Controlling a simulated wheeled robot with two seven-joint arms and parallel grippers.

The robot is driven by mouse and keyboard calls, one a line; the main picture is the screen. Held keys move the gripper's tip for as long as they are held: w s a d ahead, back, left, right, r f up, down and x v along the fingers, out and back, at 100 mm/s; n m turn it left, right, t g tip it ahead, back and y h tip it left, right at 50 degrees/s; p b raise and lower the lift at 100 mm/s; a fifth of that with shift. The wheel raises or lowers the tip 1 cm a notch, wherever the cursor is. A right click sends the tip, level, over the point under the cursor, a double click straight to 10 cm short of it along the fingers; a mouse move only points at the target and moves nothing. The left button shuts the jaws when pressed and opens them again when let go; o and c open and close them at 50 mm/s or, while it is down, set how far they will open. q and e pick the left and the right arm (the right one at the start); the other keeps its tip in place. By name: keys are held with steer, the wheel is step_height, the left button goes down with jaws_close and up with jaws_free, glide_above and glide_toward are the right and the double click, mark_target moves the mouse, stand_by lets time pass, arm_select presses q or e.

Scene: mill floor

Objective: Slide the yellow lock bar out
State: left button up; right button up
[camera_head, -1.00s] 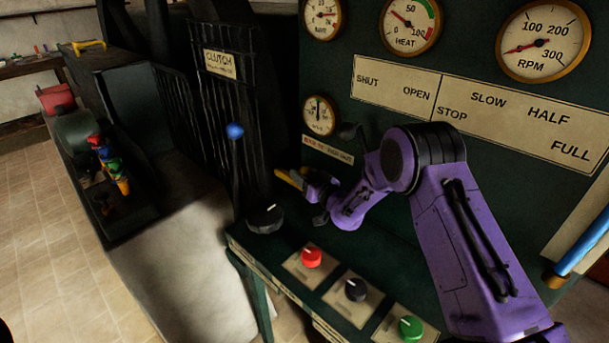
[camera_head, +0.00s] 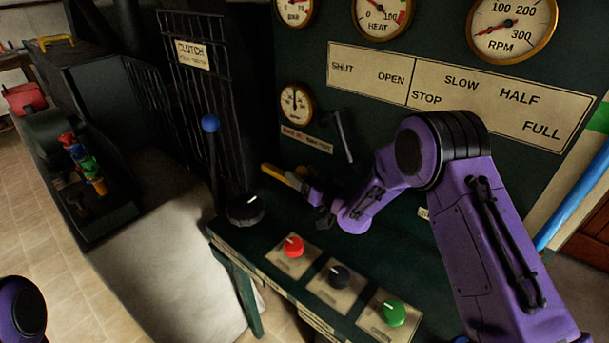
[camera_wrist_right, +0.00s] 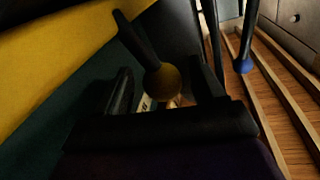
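The yellow lock bar (camera_head: 279,175) lies near level against the dark machine front, its left end free; its right end meets my right gripper (camera_head: 318,199). In the right wrist view a broad yellow surface (camera_wrist_right: 55,40), probably the bar very close up, fills the upper left. My right gripper's dark fingers (camera_wrist_right: 163,90) stand apart there, with an ochre ball knob (camera_wrist_right: 162,82) on a dark rod showing in the gap. I cannot tell whether they touch the bar or knob. My left gripper is out of view; only part of my left arm shows at lower left.
A blue-topped lever (camera_head: 210,124) stands left of the bar, before the clutch cage (camera_head: 205,90). A dark lever (camera_head: 342,136) is above my gripper. Red (camera_head: 293,247), black (camera_head: 339,276) and green (camera_head: 393,313) knobs sit on the ledge below.

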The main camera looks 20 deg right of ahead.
steer(key=b+v, duration=0.2)
steer(key=v, duration=0.8)
steer(key=shift+s, duration=0.25)
